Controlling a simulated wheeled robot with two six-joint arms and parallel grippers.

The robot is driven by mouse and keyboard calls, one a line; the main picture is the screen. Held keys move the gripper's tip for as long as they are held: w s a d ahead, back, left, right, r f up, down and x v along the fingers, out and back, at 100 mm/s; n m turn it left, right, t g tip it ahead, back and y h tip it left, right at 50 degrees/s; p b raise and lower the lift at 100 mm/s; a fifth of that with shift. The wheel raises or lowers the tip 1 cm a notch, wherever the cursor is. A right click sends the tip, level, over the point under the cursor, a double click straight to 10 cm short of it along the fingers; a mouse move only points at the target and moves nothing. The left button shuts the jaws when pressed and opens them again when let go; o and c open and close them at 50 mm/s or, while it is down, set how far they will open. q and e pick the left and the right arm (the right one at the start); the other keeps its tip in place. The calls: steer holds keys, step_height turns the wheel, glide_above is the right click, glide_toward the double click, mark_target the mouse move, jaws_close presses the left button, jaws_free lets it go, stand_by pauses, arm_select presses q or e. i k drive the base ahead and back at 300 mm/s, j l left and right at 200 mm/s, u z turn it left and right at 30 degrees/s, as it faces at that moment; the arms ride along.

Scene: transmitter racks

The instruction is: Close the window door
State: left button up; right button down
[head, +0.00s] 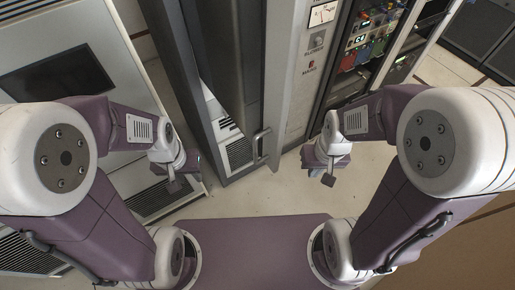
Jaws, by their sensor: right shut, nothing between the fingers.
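The window door (247,70) is a tall grey framed door in the upper middle of the head view. White panels with dark slots show in the gap or pane beside its frame. A metal bar handle (259,147) is on its lower right part. I cannot tell exactly how far the door stands open. My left gripper (174,185) is left of the door's lower end, apart from the handle; its finger gap is not clear. My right gripper (328,179) is shut and empty, right of the handle and apart from it.
A pale cabinet (300,75) with a gauge (322,14) adjoins the door on the right. Beyond it is an open rack of coloured electronics (372,45). A white cabinet with a dark panel (57,75) stands left. Pale floor (250,195) is clear in front.

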mark_target(246, 53)
steer(key=k+u, duration=0.25)
steer(key=u, duration=0.15)
steer(key=k+u, duration=0.25)
steer(key=u, duration=0.15)
steer(key=k+l+u, duration=0.1)
steer(key=l, duration=0.25)
